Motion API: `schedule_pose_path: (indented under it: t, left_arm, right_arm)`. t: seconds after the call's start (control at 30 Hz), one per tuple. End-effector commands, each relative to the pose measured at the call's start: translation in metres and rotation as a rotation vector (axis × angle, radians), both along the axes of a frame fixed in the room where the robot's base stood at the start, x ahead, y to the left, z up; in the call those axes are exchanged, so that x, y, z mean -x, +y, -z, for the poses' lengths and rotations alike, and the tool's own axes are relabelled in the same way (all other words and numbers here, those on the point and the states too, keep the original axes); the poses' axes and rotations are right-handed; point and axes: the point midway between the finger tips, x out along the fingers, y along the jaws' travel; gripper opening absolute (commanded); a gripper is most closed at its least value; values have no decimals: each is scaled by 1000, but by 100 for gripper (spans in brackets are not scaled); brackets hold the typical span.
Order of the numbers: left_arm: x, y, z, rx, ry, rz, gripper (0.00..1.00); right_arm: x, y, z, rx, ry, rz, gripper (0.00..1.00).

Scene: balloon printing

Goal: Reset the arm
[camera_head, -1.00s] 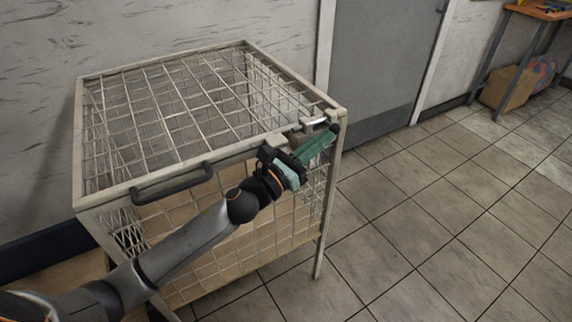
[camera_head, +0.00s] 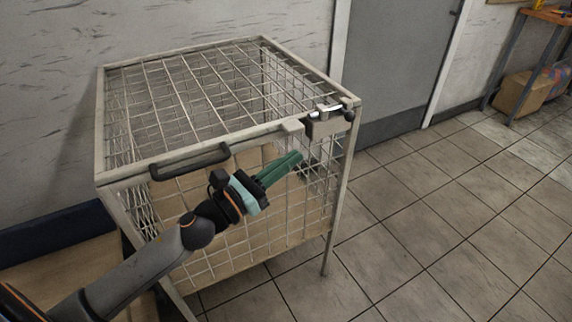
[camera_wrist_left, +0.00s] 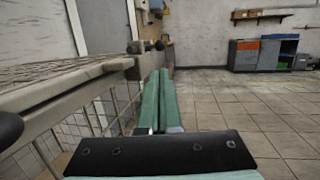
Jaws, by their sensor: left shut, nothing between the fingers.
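My left gripper (camera_head: 296,161) is shut and empty, its green fingers together in front of the cage's front mesh. Its fingers also show in the left wrist view (camera_wrist_left: 160,75), pointing forward beside the cage. The wire cage (camera_head: 112,140) stands against the wall with its mesh lid closed. A dark handle (camera_head: 180,160) is on the lid's front edge. A latch (camera_head: 328,122) sits at the front right corner, up and right of the fingertips and apart from them. My right gripper is not in view.
A grey door (camera_head: 396,70) is behind the cage. A cardboard box (camera_head: 520,93) lies under a workbench (camera_head: 548,14) at the far right. The tiled floor (camera_head: 440,210) right of the cage is clear. Cabinets (camera_wrist_left: 262,54) stand at the back in the left wrist view.

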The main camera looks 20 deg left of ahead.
Motion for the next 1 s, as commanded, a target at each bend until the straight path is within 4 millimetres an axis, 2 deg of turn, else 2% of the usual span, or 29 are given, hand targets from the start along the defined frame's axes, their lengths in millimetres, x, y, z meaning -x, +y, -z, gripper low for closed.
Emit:
schedule_pose_path:
  t: [0.67,0.77,0.83,0.97,1.0]
  left_arm:
    - [5,2,3,16,11,0,0]
    - [7,3,15,136,92,-6,0]
    - [11,5,33,312,205,-18,0]
    - [26,9,85,796,497,-77,0]
    - [33,9,104,964,590,-105,0]
  right_arm:
    - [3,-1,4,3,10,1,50]
    - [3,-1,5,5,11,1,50]
    - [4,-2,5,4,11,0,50]
    - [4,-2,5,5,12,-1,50]
    - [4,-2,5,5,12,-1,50]
